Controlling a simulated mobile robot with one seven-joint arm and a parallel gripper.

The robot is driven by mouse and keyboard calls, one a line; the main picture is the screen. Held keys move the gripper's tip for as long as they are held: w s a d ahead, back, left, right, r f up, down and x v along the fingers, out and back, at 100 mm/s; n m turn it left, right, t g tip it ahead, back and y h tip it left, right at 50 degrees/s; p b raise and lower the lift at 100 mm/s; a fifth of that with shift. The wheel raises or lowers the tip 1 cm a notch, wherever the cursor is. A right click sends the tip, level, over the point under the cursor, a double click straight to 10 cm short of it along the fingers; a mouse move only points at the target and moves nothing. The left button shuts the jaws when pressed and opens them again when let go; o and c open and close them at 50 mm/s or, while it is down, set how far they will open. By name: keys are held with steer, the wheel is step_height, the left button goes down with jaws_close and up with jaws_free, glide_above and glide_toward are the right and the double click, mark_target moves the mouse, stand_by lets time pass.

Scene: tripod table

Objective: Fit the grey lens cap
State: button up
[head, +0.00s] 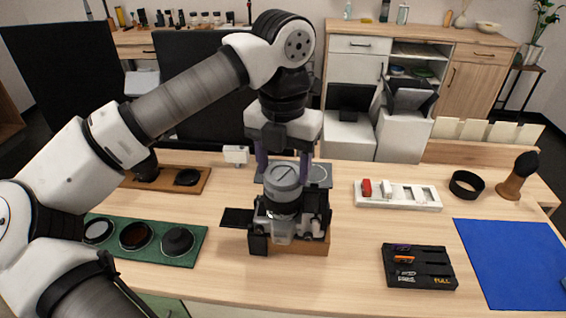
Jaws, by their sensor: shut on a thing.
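The camera (318,222) sits near the middle of the table on a wooden block (312,247), its lens (283,208) pointing up. The grey lens cap (284,173) is a round grey disc at the top of the lens. My gripper (284,172) points down over it, with a purple finger on each side, and is shut on the cap. The cap is at or just above the lens rim. I cannot tell from this view whether it is seated.
A green tray (205,232) with round filters or caps is at left; a wooden tray (205,180) lies behind. A white battery tray (432,205), black card holder (445,272), black ring (467,184), brush (514,182) and blue cloth (510,260) are at right.

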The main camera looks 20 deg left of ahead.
stand_by(0.4)
steer(key=o, duration=1.1)
steer(key=shift+o, duration=0.5)
steer(key=shift+o, duration=0.7)
steer(key=shift+r+p, duration=2.2)
steer(key=shift+r, duration=1.3)
